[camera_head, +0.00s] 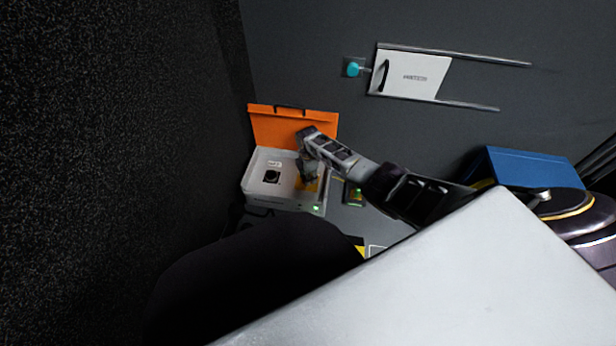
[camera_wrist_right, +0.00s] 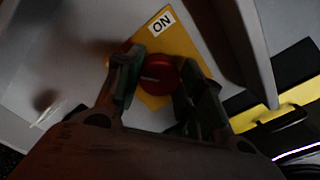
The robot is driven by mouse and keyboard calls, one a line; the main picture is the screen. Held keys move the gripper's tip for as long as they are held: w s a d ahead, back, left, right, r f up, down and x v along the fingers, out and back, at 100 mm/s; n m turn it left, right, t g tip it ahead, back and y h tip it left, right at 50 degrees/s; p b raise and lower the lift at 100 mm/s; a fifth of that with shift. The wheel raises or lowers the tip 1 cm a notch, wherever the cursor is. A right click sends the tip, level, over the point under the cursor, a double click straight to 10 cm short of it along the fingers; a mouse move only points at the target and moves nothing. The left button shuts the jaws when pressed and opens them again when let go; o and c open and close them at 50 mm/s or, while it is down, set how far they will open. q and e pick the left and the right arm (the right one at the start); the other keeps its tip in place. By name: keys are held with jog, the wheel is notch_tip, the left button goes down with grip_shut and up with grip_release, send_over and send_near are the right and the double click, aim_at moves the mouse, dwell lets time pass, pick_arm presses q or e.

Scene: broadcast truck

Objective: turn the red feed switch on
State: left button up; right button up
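The red feed switch (camera_wrist_right: 158,75) is a round red knob with a pale line across its face. It sits on a yellow plate (camera_wrist_right: 178,45) beside an "ON" label (camera_wrist_right: 161,23) in the right wrist view. My right gripper (camera_wrist_right: 162,80) has one finger on each side of the knob, very close to it; I cannot tell whether both fingers press on it. In the head view my right gripper (camera_head: 308,166) reaches down into an open white case (camera_head: 283,201) with an orange lid (camera_head: 293,124), and hides the knob. My left gripper does not show.
The white case's wall (camera_wrist_right: 245,50) stands close beside the right gripper. A black round part (camera_head: 271,176) lies in the case. A blue box (camera_head: 530,167) stands to the right. A white panel with rails (camera_head: 415,76) and a turquoise knob (camera_head: 353,69) are on the grey surface behind.

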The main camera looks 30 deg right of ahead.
jog(key=shift+c, duration=1.2)
